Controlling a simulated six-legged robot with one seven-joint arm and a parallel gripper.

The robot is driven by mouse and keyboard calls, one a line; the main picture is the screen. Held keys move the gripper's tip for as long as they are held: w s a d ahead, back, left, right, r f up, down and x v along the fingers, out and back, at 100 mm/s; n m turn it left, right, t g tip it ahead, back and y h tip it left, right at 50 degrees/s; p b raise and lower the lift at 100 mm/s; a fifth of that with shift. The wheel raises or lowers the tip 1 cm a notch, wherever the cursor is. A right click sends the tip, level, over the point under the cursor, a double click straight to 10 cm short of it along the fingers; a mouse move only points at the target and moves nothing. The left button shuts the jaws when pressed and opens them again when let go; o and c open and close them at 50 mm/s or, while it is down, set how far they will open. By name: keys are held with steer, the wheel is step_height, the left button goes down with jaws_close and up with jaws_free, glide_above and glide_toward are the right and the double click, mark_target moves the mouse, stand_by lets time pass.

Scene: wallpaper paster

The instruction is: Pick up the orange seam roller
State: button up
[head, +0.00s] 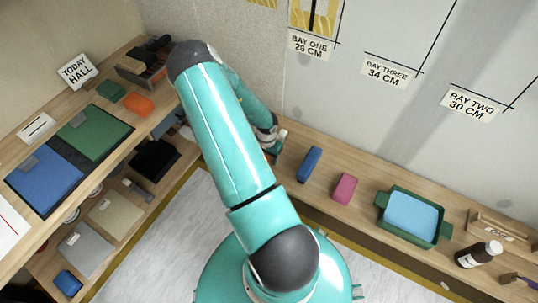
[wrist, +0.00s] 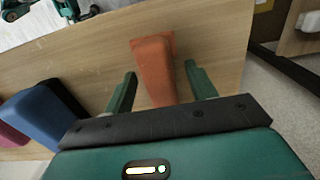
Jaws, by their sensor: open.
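An orange block-shaped object (wrist: 155,62), seemingly the seam roller, lies on the wooden shelf in the wrist view. It is wider at its far end. My gripper (wrist: 160,72) is open, with one green finger on each side of the orange object's near part. Small gaps show between the fingers and its sides, and its near end is hidden behind the dark gripper bar. In the head view, my gripper (head: 271,140) is low over the left end of the wall shelf, and only an orange sliver shows beside it, mostly hidden by my arm.
A blue block (head: 310,163) and a pink block (head: 345,188) lie to the right on the same shelf. Farther right are a green tray (head: 443,232) and a brown bottle (head: 478,254). Another orange item (head: 138,104) lies on the left shelf. The wall stands close behind.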

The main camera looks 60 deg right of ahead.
steer(key=shift+f, duration=0.2)
steer(key=c, duration=1.1)
steer(key=shift+o, duration=0.2)
steer(key=shift+r, duration=0.15)
steer(key=shift+r, duration=0.3)
step_height(320, 180, up, 3)
steer(key=s+a+r, duration=0.7)
steer(key=s+r, duration=0.2)
steer(key=s, duration=0.3)
steer(key=shift+a+r, duration=0.25)
steer(key=shift+a, duration=0.05)
